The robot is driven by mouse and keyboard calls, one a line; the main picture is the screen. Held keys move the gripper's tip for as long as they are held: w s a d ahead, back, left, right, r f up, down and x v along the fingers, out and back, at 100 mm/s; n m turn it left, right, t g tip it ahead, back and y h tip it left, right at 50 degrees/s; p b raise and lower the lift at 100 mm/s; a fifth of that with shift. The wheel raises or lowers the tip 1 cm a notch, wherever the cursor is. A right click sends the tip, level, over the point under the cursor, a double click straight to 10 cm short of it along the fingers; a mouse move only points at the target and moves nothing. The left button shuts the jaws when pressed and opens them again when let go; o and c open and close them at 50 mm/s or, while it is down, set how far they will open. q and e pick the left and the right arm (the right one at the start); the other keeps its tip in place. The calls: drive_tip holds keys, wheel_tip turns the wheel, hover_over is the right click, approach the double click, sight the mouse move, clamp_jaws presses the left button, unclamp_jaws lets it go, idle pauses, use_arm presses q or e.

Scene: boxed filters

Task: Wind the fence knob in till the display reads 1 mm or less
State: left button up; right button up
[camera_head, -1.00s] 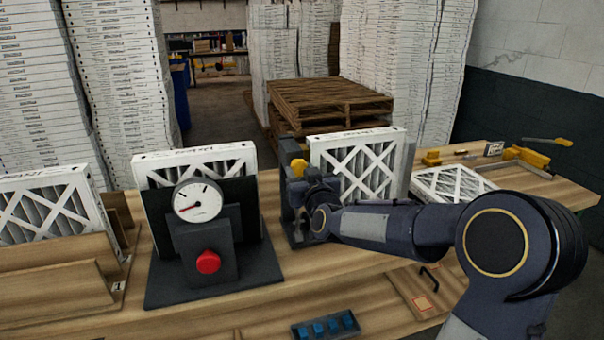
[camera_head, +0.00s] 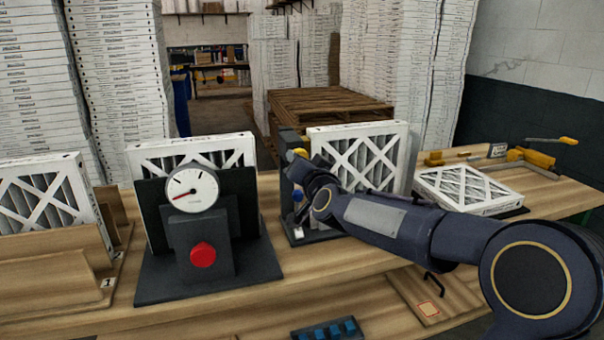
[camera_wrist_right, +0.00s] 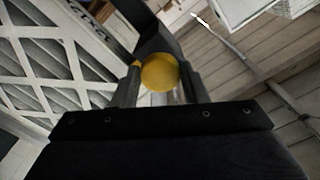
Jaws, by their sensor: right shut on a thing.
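A round yellow knob (camera_head: 300,153) shows at the top of a dark upright fixture (camera_head: 289,141), beside a white-framed filter (camera_head: 362,160). In the right wrist view the yellow knob (camera_wrist_right: 160,73) sits between the two fingers. My right gripper (camera_wrist_right: 158,85) is shut on it. In the head view my right wrist hides most of the fixture's front. A small pale panel (camera_head: 497,150) stands on the bench at the far right; no digits can be read there. My left gripper is not in view.
A dark stand (camera_head: 206,252) with a round dial (camera_head: 192,189) and red button (camera_head: 203,254) is left of the fixture. Another filter (camera_head: 466,187) lies flat at right. A blue tray (camera_head: 330,329) is at the front edge. Stacked boxes fill the background.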

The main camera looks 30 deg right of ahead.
drive_tip(key=m+b, duration=0.2)
drive_tip(key=m, duration=0.2)
drive_tip(key=shift+m, duration=0.4)
idle(0.4)
drive_tip(key=o, duration=1)
drive_tip(key=shift+c, duration=0.2)
drive_tip(key=v, duration=0.7)
drive_tip(key=shift+s, duration=0.4)
drive_tip(key=shift+a, duration=0.1)
